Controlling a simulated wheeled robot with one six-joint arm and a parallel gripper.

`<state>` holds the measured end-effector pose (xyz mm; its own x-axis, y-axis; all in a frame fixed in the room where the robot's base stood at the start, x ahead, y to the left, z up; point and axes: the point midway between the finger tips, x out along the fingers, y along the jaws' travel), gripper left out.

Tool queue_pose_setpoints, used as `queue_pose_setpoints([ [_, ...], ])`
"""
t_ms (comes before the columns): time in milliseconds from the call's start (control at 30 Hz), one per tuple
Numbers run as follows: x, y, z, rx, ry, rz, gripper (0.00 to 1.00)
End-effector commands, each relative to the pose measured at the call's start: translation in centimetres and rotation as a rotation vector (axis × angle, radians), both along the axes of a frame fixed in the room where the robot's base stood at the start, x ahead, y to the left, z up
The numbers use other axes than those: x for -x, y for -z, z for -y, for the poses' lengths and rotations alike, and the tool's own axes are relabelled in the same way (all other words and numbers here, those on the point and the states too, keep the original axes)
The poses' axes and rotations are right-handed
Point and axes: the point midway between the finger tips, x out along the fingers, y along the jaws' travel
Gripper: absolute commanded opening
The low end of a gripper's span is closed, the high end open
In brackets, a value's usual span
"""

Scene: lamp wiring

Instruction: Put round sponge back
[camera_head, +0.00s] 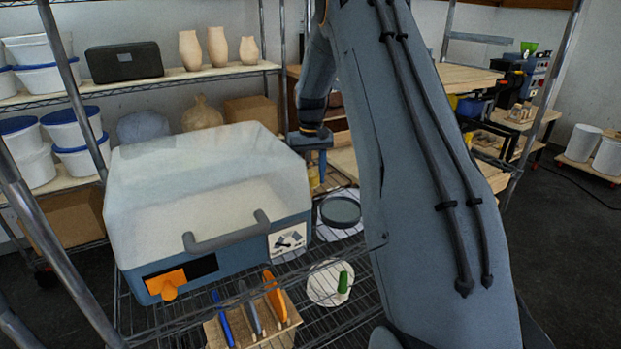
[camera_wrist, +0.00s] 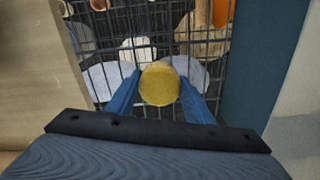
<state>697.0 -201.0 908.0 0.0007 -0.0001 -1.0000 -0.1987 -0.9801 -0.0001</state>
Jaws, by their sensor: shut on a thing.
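The round yellow sponge (camera_wrist: 160,84) sits between the two blue fingers of my gripper (camera_wrist: 160,92) in the wrist view. The fingers are shut on it from both sides. In the head view my gripper (camera_head: 320,163) points down behind the right side of the blue machine with the clear cover, and a small yellow part of the sponge (camera_head: 313,177) shows beside the fingers. The wire shelf (camera_wrist: 118,20) lies below the sponge in the wrist view. A pale round disc (camera_wrist: 192,72) lies under and behind the sponge, partly hidden by it and a finger.
The covered machine (camera_head: 200,200) stands left of my gripper. A grey round dish (camera_head: 340,211) is on the wire rack to its right. A white disc with a green object (camera_head: 343,282) and a wooden tool holder (camera_head: 255,325) are nearer. Blue and tan walls flank the wrist view.

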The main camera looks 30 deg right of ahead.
Motion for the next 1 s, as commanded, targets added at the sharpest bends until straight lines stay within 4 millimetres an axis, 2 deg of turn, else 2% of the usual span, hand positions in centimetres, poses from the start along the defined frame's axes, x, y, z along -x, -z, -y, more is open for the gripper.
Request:
queue_pose_setpoints([
  [100, 0.0, 1.1, -0.1, 0.000, -0.001, -0.001, 0.26],
  [433, 0.0, 1.4, -0.1, 0.000, -0.001, 0.000, 0.26],
  [467, 0.0, 1.5, -0.1, 0.000, -0.001, 0.000, 0.49],
  [567, 0.0, 1.4, -0.1, 0.000, -0.001, 0.000, 0.65],
  [867, 0.0, 1.3, -0.1, 0.000, -0.001, 0.000, 0.66],
  [1000, -0.1, 0.4, 0.0, 0.000, -0.001, 0.002, 0.66],
])
